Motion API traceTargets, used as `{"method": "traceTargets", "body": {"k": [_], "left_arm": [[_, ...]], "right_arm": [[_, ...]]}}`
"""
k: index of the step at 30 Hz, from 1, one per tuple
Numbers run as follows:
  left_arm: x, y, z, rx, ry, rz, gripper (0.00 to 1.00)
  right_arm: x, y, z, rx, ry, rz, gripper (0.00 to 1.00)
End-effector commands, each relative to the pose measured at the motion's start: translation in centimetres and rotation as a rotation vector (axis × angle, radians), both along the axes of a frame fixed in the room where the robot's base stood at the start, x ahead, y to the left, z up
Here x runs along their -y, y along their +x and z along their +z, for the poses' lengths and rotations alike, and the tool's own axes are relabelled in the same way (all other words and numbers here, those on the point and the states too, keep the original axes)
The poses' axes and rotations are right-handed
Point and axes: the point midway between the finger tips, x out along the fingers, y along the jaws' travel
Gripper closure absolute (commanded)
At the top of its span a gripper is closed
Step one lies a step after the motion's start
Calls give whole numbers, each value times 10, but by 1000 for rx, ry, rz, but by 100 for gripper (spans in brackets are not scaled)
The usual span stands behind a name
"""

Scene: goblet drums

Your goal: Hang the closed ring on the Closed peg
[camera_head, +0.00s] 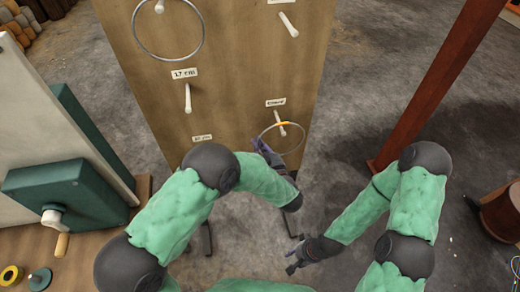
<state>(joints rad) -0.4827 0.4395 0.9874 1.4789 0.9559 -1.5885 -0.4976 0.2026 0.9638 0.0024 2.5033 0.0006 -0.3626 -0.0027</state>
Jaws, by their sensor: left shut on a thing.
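The thin metal ring (305,143) has an orange patch on its upper edge. My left gripper (262,147) is shut on the ring at its left side, close to the board. The white Closed peg (282,129) sticks out of the board under a small label (276,102). In this view the peg's tip overlaps the ring's upper edge; I cannot tell whether the ring is around the peg or in front of it. My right gripper (291,262) is empty and looks open, low in front of the board.
The wooden board (235,60) carries other white pegs, one at upper right (289,25) and one at left (188,97). A larger ring (203,38) hangs at upper left. A brown post (440,80) stands at right. A green crank device (75,190) is at left.

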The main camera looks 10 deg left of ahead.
Motion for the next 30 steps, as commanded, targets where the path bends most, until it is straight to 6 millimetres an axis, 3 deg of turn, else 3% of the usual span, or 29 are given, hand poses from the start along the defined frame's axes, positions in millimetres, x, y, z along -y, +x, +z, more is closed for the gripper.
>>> {"method": "traceTargets", "body": {"k": [13, 30], "left_arm": [[-10, 29, -1, 2, 1, 1, 100], [-10, 29, -12, 2, 1, 0, 100]], "right_arm": [[0, 0, -11, 0, 0, 0, 60], [0, 0, -18, 0, 0, 0, 60]]}}
